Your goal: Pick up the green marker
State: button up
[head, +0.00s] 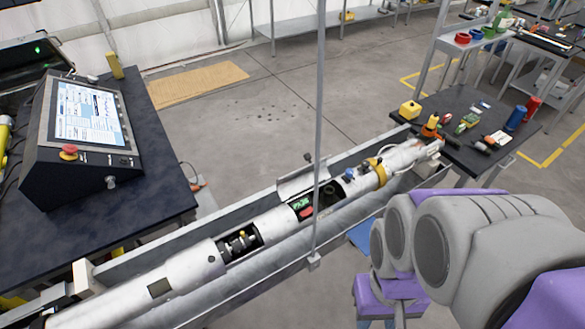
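I cannot pick out a green marker for sure. A small green item (467,122) lies among the things on the dark table (452,101) at the right; it is too small to tell what it is. My grey and purple arm fills the lower right of the head view. No gripper fingers can be made out. The arm is on the near side of the table, apart from the green item.
On the right table are a yellow block (410,109), a blue cylinder (516,118) and a red cylinder (532,108). A long white tube (180,279) in a metal trough crosses the middle. A thin upright pole (320,120) stands before it. A control panel (85,125) sits on the left table.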

aim_at(459, 130)
jog(key=i+l+z, duration=0.3)
jog(key=z, duration=0.2)
jog(key=i+l+z, duration=0.25)
jog(key=i+z, duration=0.2)
jog(key=k, duration=0.05)
